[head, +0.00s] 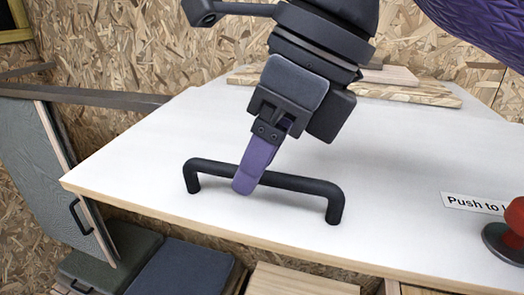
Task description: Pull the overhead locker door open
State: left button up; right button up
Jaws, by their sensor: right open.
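The locker door appears as a broad white panel (150,160) with a pale wood edge. A black bar handle (312,186) is fixed to it near its front edge. My right gripper (247,183) comes down from above at the handle, tilted. Its purple finger crosses in front of the bar, left of the middle. The jaws are open; the other finger is mostly hidden, so I cannot tell whether it is behind the bar or whether either finger touches it. My left gripper is not in view.
A red knob (515,214) on a dark base and a "Push to" label (472,203) are at the right. Wooden boards (410,90) lie at the back. A grey-green door (45,165) with a small black handle is at the left. Dark lids and boards lie below.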

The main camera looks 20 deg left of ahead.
grip_shut()
dwell(1.4)
